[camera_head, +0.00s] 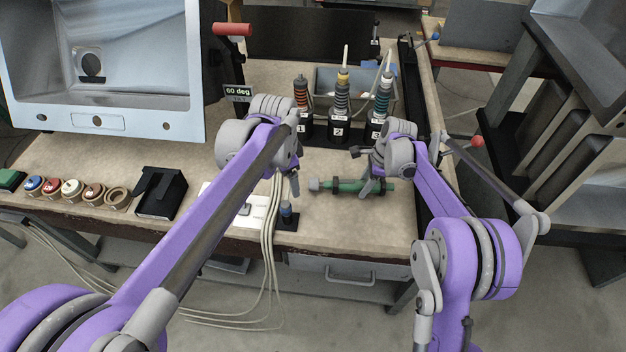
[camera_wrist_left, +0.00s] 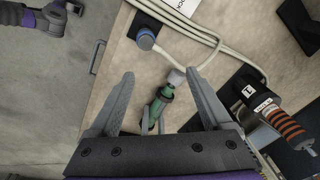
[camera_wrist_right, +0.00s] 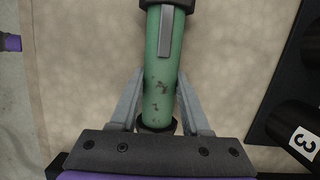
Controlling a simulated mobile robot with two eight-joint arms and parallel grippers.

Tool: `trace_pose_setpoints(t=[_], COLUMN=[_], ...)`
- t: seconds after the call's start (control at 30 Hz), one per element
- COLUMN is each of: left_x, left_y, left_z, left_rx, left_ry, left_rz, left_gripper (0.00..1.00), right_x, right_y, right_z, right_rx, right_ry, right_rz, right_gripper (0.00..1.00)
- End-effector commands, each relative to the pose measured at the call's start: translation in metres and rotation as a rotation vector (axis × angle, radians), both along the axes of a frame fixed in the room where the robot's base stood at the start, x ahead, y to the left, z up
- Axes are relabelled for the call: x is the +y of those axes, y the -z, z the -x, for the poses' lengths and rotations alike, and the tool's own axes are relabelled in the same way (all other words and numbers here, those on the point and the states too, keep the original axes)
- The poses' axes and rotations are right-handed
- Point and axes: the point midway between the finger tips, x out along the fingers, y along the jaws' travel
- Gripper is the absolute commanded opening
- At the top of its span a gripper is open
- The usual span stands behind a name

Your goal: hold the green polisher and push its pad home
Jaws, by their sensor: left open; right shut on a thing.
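The green polisher (camera_head: 348,186) lies sideways just above or on the bench in the head view; I cannot tell which. A light grey pad (camera_head: 314,184) is at its left end. My right gripper (camera_head: 378,186) is shut on the green body, and its fingers flank the polisher (camera_wrist_right: 159,88) in the right wrist view. My left gripper (camera_head: 295,188) is open and empty, a little left of the pad. In the left wrist view the pad (camera_wrist_left: 176,77) shows between and beyond the open fingers (camera_wrist_left: 160,80). Whether the pad is fully seated is too small to tell.
A blue-topped post (camera_head: 287,211) on a black base stands close below my left gripper, beside pale cables (camera_head: 268,235). Numbered tool holders (camera_head: 338,132) and a grey bin (camera_head: 385,85) stand behind. Several round pots (camera_head: 73,190) and a black box (camera_head: 160,192) are at left.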

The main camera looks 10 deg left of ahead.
Motion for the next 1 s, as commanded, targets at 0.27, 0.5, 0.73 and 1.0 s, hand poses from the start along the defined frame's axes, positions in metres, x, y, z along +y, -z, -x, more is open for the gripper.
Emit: trace_pose_setpoints(t=[0.27, 0.5, 0.73, 1.0], left_x=[-0.030, -0.046, -0.049, -0.049], left_y=[0.026, 0.046, 0.058, 0.094], left_z=[-0.070, -0.097, -0.102, -0.102], left_rx=[0.093, 0.140, 0.150, 0.150], left_ry=[0.326, 0.497, 0.534, 0.532], left_rz=[-0.044, -0.058, -0.060, -0.060], left_gripper=[0.82, 0.82, 0.82, 0.82], right_x=[0.000, 0.000, 0.000, 0.000], right_y=[0.000, 0.000, 0.000, 0.000], right_z=[0.000, 0.000, 0.000, 0.000], right_rx=[0.000, -0.001, -0.001, 0.000], right_ry=[0.000, 0.000, 0.000, 0.000], right_rz=[0.000, 0.000, 0.000, 0.000], right_gripper=[0.00, 0.00, 0.00, 0.00])
